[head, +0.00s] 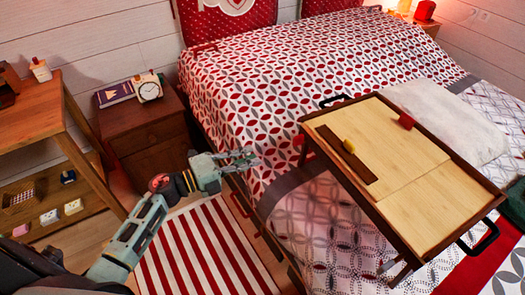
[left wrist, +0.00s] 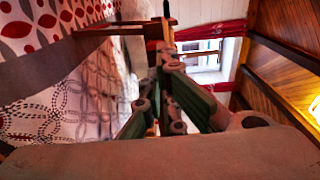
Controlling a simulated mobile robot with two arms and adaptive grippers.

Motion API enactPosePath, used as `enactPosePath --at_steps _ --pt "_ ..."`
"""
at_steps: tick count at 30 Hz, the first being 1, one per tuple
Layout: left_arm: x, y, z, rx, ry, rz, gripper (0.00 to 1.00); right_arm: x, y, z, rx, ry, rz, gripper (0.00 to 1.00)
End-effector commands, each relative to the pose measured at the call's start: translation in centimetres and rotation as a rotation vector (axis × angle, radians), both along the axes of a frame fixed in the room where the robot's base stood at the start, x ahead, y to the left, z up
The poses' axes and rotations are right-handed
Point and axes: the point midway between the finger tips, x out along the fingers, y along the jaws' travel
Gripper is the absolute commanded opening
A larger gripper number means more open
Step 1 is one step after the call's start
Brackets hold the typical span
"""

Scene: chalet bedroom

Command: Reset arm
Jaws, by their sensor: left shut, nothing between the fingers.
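My left gripper (head: 247,160) is at the end of the left arm, which comes in from the lower left in the head view. It is in front of the bed's near side, above the floor by the striped rug. Its fingers are shut with nothing between them. In the left wrist view the gripper's fingers (left wrist: 172,60) point away from the camera, with the bed cover on the left and a window beyond. My right gripper is not in view.
The bed (head: 290,70) carries a wooden tray table (head: 440,205) with a red object (head: 406,121) and a yellow object (head: 349,146). A nightstand (head: 145,135) holds a clock (head: 149,91) and a book (head: 115,94). A wooden shelf (head: 30,128) stands left. A striped rug (head: 205,250) lies on the floor.

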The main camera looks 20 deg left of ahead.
Motion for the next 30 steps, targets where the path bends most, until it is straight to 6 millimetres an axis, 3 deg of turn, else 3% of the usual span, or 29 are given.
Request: enactPosePath --at_steps 3,9,11,13,17,20,24,26,30 --pt "-0.8 0.7 0.0 0.001 0.000 0.000 0.00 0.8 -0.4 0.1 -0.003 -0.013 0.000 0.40" --pt "-1.0 0.9 -0.1 -0.003 0.003 0.002 0.00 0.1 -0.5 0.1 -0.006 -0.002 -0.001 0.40" --pt "-0.9 1.1 -0.8 -0.024 0.023 0.022 0.00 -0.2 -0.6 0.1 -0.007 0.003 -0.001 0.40" --pt "-0.7 1.7 -2.8 -0.083 0.082 0.079 0.00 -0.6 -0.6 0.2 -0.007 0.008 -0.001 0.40" --pt "-1.3 3.7 -9.9 -0.258 0.281 0.269 0.00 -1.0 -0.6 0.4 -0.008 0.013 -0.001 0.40" --pt "-3.3 5.3 -17.0 -0.387 0.469 0.447 0.00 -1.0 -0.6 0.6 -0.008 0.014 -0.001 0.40" --pt "-8.3 6.4 -26.5 -0.513 0.718 0.672 0.00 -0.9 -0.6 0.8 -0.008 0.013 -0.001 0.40" --pt "-11.1 6.6 -30.2 -0.551 0.819 0.764 0.00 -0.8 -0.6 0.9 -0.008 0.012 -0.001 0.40" --pt "-18.8 6.1 -37.8 -0.612 1.049 0.968 0.00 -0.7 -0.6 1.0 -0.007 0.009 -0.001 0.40"
